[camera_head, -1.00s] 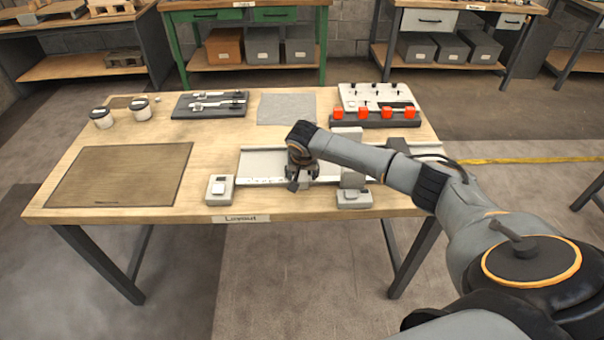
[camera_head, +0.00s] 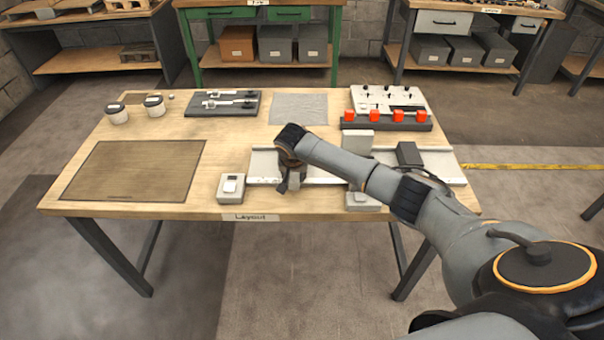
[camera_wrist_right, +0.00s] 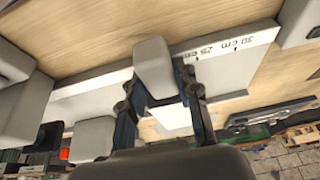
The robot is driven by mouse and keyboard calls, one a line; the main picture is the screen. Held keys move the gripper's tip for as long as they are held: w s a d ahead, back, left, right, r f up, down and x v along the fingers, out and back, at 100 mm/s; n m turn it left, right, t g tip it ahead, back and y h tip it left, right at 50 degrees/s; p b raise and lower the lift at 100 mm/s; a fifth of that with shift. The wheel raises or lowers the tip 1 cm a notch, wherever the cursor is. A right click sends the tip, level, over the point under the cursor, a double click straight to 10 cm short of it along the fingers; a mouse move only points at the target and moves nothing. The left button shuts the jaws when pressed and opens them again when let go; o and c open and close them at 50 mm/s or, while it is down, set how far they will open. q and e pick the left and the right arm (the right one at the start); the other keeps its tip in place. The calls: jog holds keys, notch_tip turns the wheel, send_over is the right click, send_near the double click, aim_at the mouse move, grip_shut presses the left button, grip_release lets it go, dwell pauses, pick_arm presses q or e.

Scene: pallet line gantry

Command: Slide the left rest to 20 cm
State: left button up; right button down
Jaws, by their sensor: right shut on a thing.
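The long pale rail (camera_head: 325,180) lies along the front of the table and runs on to the right under my arm. My right gripper (camera_head: 290,185) is over its left part, pointing down. In the right wrist view my right gripper (camera_wrist_right: 160,82) is shut on a light grey block, the left rest (camera_wrist_right: 153,62), with a dark finger on each side. The rail's scale (camera_wrist_right: 228,45) shows the marks 30 cm and 25 cm beside the block, 25 cm being nearer. The block hides the scale beyond that. My left gripper is not in view.
A light block (camera_head: 357,140) and a dark block (camera_head: 409,154) are behind my arm. A brown mat (camera_head: 135,170) lies at left.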

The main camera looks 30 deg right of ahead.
jog(key=shift+d, duration=0.1)
jog(key=c, duration=1)
grip_release()
jog(key=shift+o, duration=0.2)
jog(key=shift+r, duration=0.1)
jog(key=v, duration=1.1)
jog(key=shift+s+r, duration=0.15)
jog(key=shift+r, duration=0.2)
